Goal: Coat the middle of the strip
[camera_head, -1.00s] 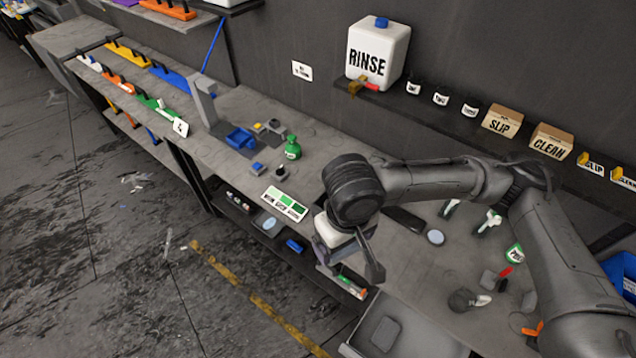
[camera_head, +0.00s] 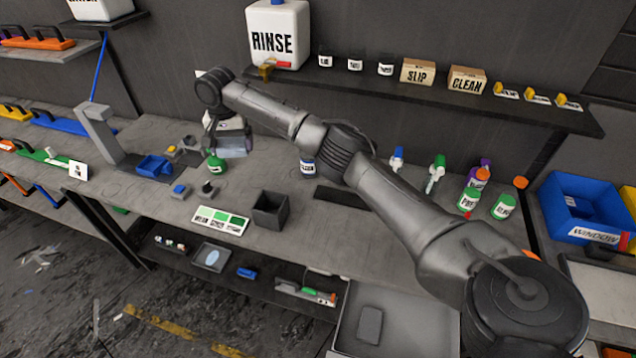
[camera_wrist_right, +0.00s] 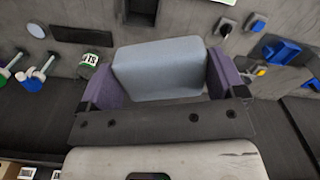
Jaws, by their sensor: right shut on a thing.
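My right gripper (camera_head: 232,146) is above the back of the bench, beside the green bottle (camera_head: 216,165) in the picture. In the right wrist view it is shut on a pale grey-blue block (camera_wrist_right: 160,68), held between two purple fingers. A card (camera_head: 221,221) with pale-to-green swatches and small print lies at the bench's front edge. I cannot tell for sure which thing is the strip. My left gripper is out of view.
A dark open box (camera_head: 270,209) stands right of the card. A blue tray (camera_head: 154,166) and small blue-topped blocks (camera_head: 180,191) are left. Several bottles, including a green one (camera_head: 504,207), stand right. The RINSE jug (camera_head: 275,40) is on the shelf above.

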